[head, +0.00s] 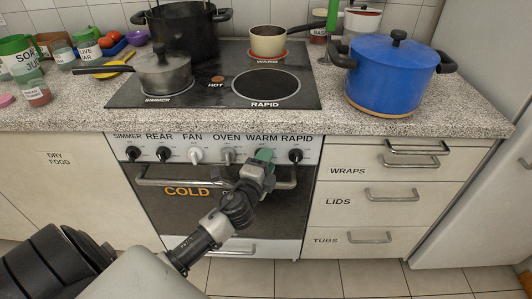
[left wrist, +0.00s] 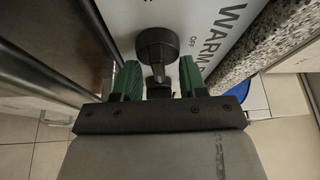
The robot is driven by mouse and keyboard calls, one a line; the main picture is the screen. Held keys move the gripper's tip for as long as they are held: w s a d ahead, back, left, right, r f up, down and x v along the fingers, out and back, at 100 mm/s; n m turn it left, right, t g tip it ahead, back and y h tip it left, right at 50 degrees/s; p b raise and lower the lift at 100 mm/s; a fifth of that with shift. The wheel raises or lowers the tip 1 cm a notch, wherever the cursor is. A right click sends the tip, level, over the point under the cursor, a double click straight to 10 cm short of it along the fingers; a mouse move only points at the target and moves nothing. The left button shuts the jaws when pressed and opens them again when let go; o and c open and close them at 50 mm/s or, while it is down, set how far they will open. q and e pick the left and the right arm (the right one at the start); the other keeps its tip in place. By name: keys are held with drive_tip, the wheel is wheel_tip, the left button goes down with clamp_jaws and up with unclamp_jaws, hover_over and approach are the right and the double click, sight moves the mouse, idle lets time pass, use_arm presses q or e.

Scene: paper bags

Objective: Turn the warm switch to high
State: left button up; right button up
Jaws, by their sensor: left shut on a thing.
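The warm switch (left wrist: 157,45) is a dark round knob under the word WARM on the white panel in the left wrist view. OFF is printed beside it. My left gripper (left wrist: 160,80) has green fingers, one on each side of the knob's grip, and is shut on it. In the head view my left gripper (head: 264,157) reaches up to the stove front below WARM and hides the knob. Which mark the knob points to cannot be made out. My right gripper is not in view.
The rapid knob (head: 295,156) is close on the right and the oven knob (head: 228,156) on the left. The oven handle (head: 165,182) runs below. On the cooktop (head: 215,92) stand several pots. A blue pot (head: 390,75) stands on the counter at right.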

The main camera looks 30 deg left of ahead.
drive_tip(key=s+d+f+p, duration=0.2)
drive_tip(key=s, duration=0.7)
use_arm(q)
drive_tip(key=shift+s+f+m+g+p, duration=0.1)
drive_tip(key=shift+m+g+p, duration=0.35)
drive_tip(key=shift+m+p, duration=0.8)
drive_tip(key=shift+w+f+m+g+p, duration=0.15)
drive_tip(key=shift+m+g+p, duration=0.5)
drive_tip(key=shift+p, duration=0.9)
drive_tip(key=shift+s+f+m+g+p, duration=0.15)
drive_tip(key=shift+m+g+p, duration=0.15)
drive_tip(key=shift+m+p, duration=1)
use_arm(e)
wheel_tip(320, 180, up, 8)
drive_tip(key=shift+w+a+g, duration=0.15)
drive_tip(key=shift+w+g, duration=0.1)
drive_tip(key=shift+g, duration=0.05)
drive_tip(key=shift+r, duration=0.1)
use_arm(q)
drive_tip(key=o, duration=0.9)
drive_tip(key=shift+a, duration=0.1)
drive_tip(key=shift+s, duration=0.1)
drive_tip(key=v, duration=1)
drive_tip(key=shift+s+d+r, duration=0.1)
drive_tip(key=shift+s+d, duration=0.15)
